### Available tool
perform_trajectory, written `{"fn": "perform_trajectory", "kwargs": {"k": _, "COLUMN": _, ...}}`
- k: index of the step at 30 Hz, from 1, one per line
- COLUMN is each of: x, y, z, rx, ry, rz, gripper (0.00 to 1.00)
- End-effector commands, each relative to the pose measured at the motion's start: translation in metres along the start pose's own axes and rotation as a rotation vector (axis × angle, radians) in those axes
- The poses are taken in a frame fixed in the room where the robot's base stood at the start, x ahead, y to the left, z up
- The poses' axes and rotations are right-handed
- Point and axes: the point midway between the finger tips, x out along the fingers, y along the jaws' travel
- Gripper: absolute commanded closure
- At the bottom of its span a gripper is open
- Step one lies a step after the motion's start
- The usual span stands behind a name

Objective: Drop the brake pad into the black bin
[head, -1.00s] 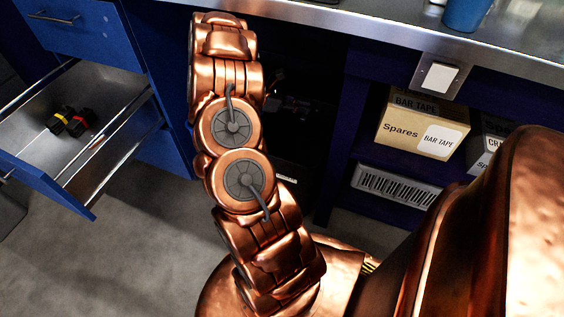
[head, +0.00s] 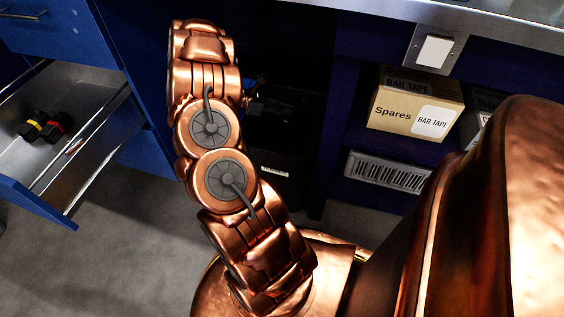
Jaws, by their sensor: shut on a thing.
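The black bin (head: 290,145) stands in the dark opening under the bench, just right of my arm, with a small pale label low on its front. My arm reaches into this opening and hides part of the bin. Only a dark bit of my gripper (head: 256,95) shows past the arm, near the top of the bin. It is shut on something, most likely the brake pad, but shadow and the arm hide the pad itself. I cannot tell whether the gripper is over the bin's mouth or beside it.
An open blue drawer (head: 40,200) at left holds two small black parts, one with a yellow band (head: 32,130) and one with a red band (head: 57,126). Right of the bin, a shelf holds a bar tape box (head: 400,108) above a grey slotted basket (head: 388,172). The metal bench edge (head: 480,27) runs overhead.

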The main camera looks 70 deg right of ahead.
Motion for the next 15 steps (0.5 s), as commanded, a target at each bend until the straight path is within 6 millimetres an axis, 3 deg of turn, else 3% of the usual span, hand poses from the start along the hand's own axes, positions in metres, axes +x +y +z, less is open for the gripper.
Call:
{"fn": "perform_trajectory", "kwargs": {"k": 11, "x": 0.0027, "y": 0.0002, "z": -0.005, "rx": 0.001, "ry": 0.0, "rz": 0.0, "gripper": 1.0}}
{"fn": "perform_trajectory", "kwargs": {"k": 12, "x": 0.0027, "y": 0.0002, "z": -0.005, "rx": 0.001, "ry": 0.0, "rz": 0.0, "gripper": 0.83}}
{"fn": "perform_trajectory", "kwargs": {"k": 15, "x": 0.0027, "y": 0.0002, "z": -0.005, "rx": 0.001, "ry": 0.0, "rz": 0.0, "gripper": 0.73}}
